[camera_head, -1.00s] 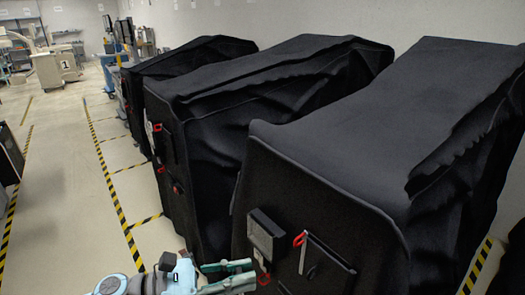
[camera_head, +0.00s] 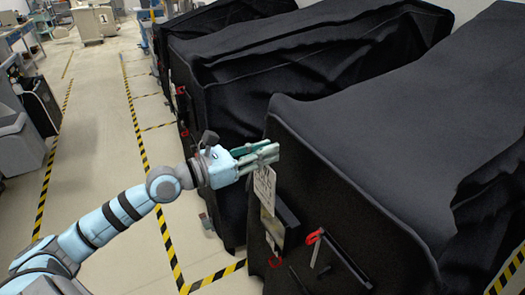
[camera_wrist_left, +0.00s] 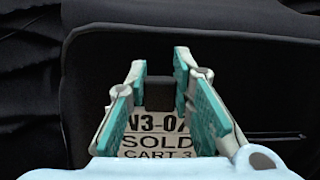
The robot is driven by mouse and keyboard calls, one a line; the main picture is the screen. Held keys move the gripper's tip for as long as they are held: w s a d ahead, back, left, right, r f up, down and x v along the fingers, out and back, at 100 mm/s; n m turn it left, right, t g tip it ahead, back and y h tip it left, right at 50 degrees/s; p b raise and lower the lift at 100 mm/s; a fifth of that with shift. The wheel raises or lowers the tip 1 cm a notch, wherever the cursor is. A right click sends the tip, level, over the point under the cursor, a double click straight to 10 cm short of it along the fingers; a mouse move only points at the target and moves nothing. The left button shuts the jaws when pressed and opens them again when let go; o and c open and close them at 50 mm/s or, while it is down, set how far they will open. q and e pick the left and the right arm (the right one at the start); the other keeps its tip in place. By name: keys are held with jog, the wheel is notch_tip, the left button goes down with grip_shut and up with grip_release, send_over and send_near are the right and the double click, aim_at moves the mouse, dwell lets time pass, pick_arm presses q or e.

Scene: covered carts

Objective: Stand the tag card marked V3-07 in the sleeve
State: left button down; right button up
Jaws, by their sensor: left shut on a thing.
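My left gripper (camera_head: 262,158) is shut on a pale tag card (camera_head: 265,190) with dark print, which hangs below its fingers. In the left wrist view the card (camera_wrist_left: 158,146) shows between the teal finger pads (camera_wrist_left: 165,105); it reads SOLD and CART 3, and its top line, ending in about 3-07, is partly covered. A grey-faced sleeve (camera_head: 272,229) with a dark frame is on the near cart's front. The card's lower end meets the sleeve's top in the picture; I cannot tell if it is inside. My right gripper is not in view.
The near cart (camera_head: 350,130) is under a black cover, with more covered carts (camera_head: 250,60) behind it. Yellow-black tape (camera_head: 150,185) marks the clear floor at left.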

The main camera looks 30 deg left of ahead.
aim_at(290, 159)
pick_arm(q)
jog(key=shift+w+d+f, duration=0.1)
jog(key=shift+w+f, duration=0.15)
jog(key=shift+w, duration=0.15)
jog(key=f+b, duration=0.1)
jog(key=w+d+f+b, duration=0.1)
jog(key=f+b, duration=0.1)
jog(key=w+d+f+b, duration=0.1)
jog(key=b, duration=0.1)
jog(key=shift+w+f, duration=0.2)
jog(key=shift+f, duration=0.2)
jog(key=shift+s+a+f+b, duration=0.1)
jog(key=shift+s+f+b, duration=0.05)
jog(key=shift+f+b, duration=0.65)
notch_tip(290, 159, down, 6)
jog(key=b, duration=0.4)
jog(key=shift+r+b, duration=0.2)
jog(key=shift+b, duration=0.1)
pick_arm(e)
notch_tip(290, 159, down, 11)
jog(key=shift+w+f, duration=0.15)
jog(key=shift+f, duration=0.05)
pick_arm(q)
jog(key=shift+f, duration=0.1)
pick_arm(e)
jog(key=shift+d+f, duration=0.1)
